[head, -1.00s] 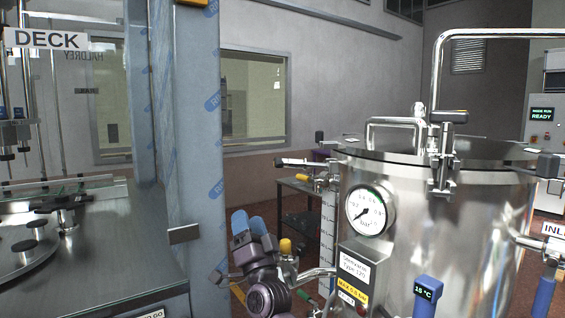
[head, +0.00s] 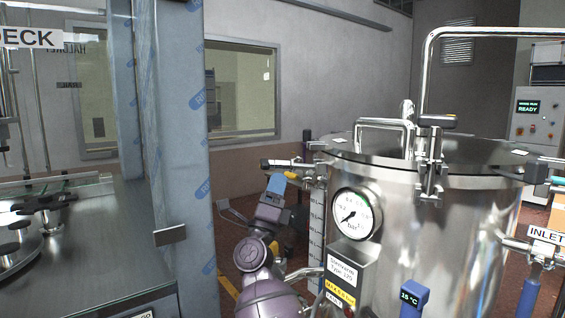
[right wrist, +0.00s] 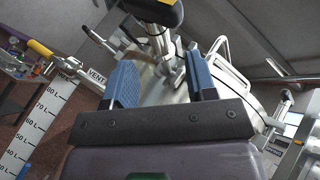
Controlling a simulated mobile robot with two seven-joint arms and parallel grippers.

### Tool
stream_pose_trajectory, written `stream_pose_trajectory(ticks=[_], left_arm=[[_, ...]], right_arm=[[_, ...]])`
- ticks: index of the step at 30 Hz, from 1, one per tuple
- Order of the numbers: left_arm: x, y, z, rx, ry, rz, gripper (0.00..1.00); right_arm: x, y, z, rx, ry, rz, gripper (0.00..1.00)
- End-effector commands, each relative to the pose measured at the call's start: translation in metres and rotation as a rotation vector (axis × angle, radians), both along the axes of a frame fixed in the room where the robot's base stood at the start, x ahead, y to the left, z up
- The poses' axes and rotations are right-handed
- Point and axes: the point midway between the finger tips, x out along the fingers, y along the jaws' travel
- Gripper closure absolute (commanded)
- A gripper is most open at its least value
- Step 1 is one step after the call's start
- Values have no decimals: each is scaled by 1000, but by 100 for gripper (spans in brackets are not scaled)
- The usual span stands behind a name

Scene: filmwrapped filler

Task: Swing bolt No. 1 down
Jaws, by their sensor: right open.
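The steel vessel (head: 410,240) stands at the right with its lid (head: 380,157) on. One swing bolt (head: 432,170) with a dark knob stands upright at the lid's front edge. Another bolt-like arm (head: 290,163) with a dark end sticks out at the rim's left. I cannot read a number on either. My right gripper (head: 277,185) is open, just below this left arm in the head view. In the right wrist view, a dark-knobbed stem (right wrist: 158,38) shows beyond and between the blue fingers (right wrist: 160,64); I see no grip on it. My left gripper is out of view.
A pressure gauge (head: 355,215) and the label plate (head: 345,270) are on the vessel's front left. The VENT fitting (right wrist: 96,76) with a yellow handle lies left of the fingers. A blue-grey machine post (head: 178,150) stands left of my right arm. An INLET pipe (head: 515,245) juts out at right.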

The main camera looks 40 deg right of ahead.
Motion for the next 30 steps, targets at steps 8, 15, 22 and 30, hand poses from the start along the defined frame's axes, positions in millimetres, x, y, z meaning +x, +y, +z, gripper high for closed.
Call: stream_pose_trajectory(ticks=[8, 15, 22, 30], left_arm=[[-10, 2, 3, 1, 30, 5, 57], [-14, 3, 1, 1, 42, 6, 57], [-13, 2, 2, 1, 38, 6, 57], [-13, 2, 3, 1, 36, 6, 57]], right_arm=[[13, -27, 33, -3, 1, 0, 48], [17, -37, 43, -1, 2, -1, 48], [18, -38, 43, -1, 3, 0, 48], [18, -38, 43, -1, 3, 0, 79]])
